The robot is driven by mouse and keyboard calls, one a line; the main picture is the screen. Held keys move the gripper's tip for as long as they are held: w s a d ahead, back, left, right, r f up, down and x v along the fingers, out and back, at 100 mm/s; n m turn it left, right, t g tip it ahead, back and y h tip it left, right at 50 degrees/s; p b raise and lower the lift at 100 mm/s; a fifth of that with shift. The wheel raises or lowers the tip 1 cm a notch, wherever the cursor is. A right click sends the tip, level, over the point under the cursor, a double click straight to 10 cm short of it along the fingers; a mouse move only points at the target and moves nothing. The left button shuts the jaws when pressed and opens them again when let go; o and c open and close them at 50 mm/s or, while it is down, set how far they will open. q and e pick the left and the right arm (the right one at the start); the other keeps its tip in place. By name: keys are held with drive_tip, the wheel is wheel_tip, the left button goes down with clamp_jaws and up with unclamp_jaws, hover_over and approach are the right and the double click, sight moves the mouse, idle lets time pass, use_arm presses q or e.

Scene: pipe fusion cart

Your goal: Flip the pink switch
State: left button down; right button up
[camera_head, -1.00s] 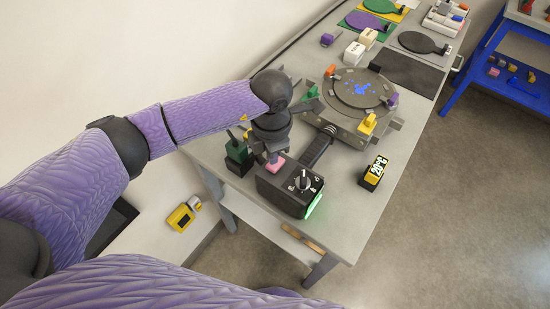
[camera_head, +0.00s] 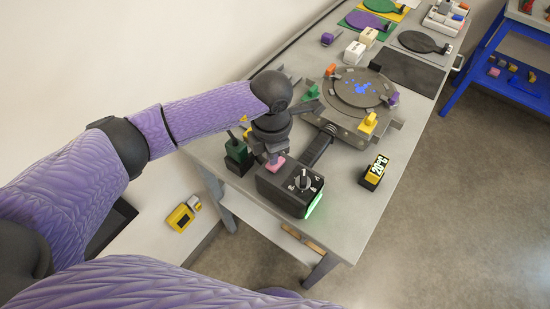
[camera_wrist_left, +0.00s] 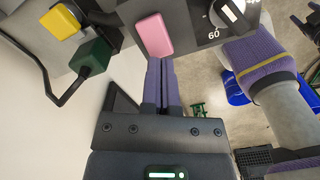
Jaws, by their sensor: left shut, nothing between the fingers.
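The pink switch (camera_head: 274,163) is on the back left end of the black control box (camera_head: 284,193), next to a white-marked dial (camera_head: 304,181). In the left wrist view the pink switch (camera_wrist_left: 154,36) is a flat rounded rectangle on the box's dark face. My left gripper (camera_head: 272,157) is right at the switch and partly covers it from the head. In the left wrist view its two purple fingers (camera_wrist_left: 161,62) are together and empty, with their tips at the switch's lower edge. I cannot tell whether they touch it. My right gripper is not in view.
A green plug (camera_head: 237,153) stands close to the left of the box. A round plate fixture (camera_head: 357,92) with coloured clamps lies behind, joined by a dark handle. A yellow-and-black temperature display (camera_head: 374,172) stands on the right. Bare table (camera_head: 350,205) lies around it.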

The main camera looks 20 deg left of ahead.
use_arm(q)
drive_tip(key=shift+f+b, duration=0.8)
drive_tip(key=shift+f, duration=0.2)
drive_tip(key=shift+r, duration=0.1)
wheel_tip(320, 180, up, 7)
drive_tip(key=p, duration=0.5)
drive_tip(key=shift+p, duration=0.35)
